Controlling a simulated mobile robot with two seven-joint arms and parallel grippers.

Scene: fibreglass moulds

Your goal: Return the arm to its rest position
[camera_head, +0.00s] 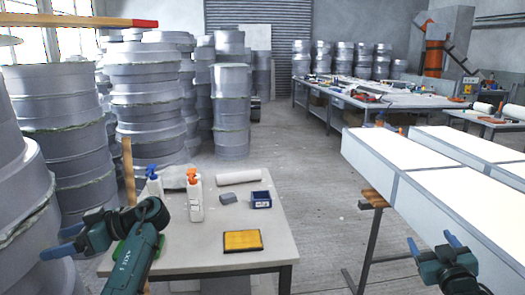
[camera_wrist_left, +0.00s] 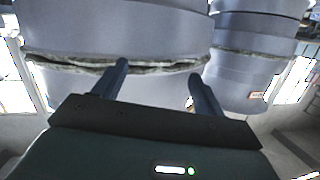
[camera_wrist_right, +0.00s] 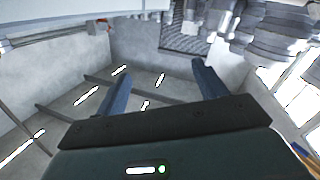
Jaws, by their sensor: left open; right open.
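My left gripper (camera_head: 64,241) is at the lower left of the head view, left of the small table, with its blue fingers pointing left. It is open and empty. In the left wrist view its fingers (camera_wrist_left: 157,72) are spread apart, with grey moulds beyond them. My right gripper (camera_head: 432,243) is at the lower right of the head view, in front of the white panelled table, with its fingers pointing up. It is open and empty. In the right wrist view its spread fingers (camera_wrist_right: 160,72) have nothing between them.
The small table (camera_head: 275,232) holds a white bottle with an orange top (camera_head: 196,200), a blue box (camera_head: 261,200), a yellow pad (camera_head: 242,241) and a white roll (camera_head: 238,177). Stacked grey moulds (camera_head: 150,95) crowd the left.

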